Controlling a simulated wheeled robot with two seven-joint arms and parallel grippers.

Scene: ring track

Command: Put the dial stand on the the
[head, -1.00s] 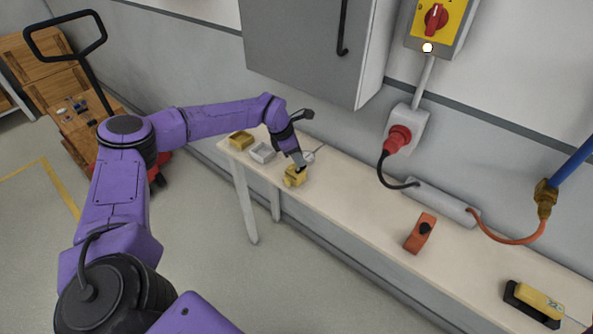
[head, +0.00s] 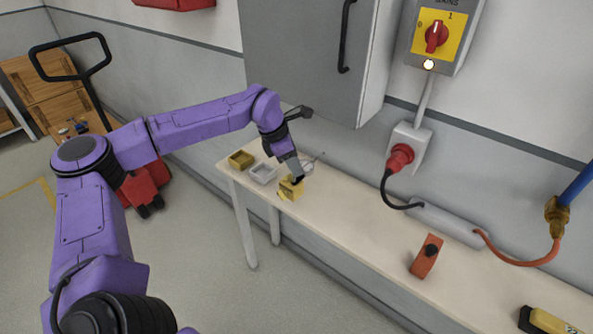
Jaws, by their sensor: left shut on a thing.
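My left gripper (head: 297,179) is over the left end of the bench, shut on a small yellow block (head: 288,188). The fingertips cover part of the block, and I cannot tell whether it touches the bench top. A small pale grey thing with a thin rod (head: 309,166) is just behind the gripper, partly hidden; it may be part of a dial stand, but it is too small to be sure. My right gripper is not in view.
A grey tray (head: 262,174) and an olive-yellow tray (head: 241,160) sit left of the gripper on the long bench (head: 350,220). An orange block with a black knob (head: 426,257) stands farther right. A grey cabinet (head: 300,60) hangs above. The bench middle is clear.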

